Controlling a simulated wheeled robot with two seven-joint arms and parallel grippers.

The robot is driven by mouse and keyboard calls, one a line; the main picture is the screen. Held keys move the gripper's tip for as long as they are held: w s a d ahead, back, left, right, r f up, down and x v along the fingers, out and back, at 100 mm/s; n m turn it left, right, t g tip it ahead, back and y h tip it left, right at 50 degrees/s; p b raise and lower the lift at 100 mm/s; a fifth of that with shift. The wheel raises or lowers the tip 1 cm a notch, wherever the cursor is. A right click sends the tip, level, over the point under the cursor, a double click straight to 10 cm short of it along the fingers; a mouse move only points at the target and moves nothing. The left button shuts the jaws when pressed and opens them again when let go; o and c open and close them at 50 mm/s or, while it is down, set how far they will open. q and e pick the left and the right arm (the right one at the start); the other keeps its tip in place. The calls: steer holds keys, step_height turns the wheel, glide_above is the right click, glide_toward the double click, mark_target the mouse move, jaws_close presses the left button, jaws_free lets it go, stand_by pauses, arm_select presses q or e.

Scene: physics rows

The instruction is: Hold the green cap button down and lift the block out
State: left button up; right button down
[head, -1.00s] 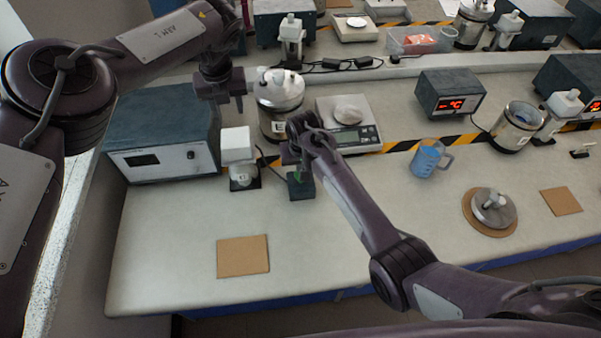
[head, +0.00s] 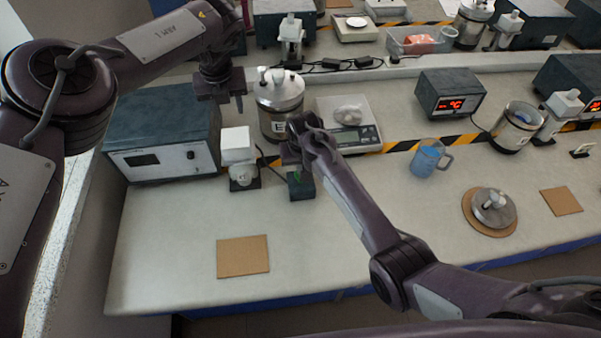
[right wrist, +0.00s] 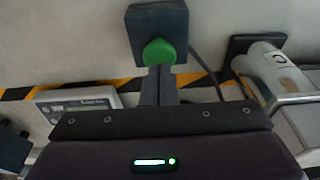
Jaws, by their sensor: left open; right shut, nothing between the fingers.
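The green cap button (head: 297,177) sits on a small dark box (head: 302,190) on the bench, mostly covered by my right gripper (head: 296,166) in the head view. In the right wrist view the green cap button (right wrist: 158,51) shows on the dark box (right wrist: 157,20). My right gripper's fingers (right wrist: 158,72) are shut and empty, their tips at the cap's near edge; how far it is pressed cannot be told. My left gripper (head: 221,97) is open and empty, above the right end of a blue-grey instrument. I cannot tell which thing is the block.
A white-topped device (head: 238,147) stands left of the dark box. Behind are a lidded metal canister (head: 279,105) and a balance (head: 368,135). The blue-grey instrument (head: 160,140) is at left. A brown mat (head: 243,257) lies in front; a blue mug (head: 426,160) stands right.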

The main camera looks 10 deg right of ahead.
mark_target(235, 139)
steer(key=shift+f, duration=0.25)
stand_by(0.4)
steer(key=shift+f, duration=1.35)
arm_select(q)
steer(key=shift+c, duration=0.6)
steer(key=shift+f, duration=0.1)
steer(key=shift+s+f, duration=0.1)
steer(key=shift+f, duration=3.9)
steer(key=shift+f, duration=0.15)
steer(key=shift+f, duration=2.35)
steer(key=shift+c, duration=0.2)
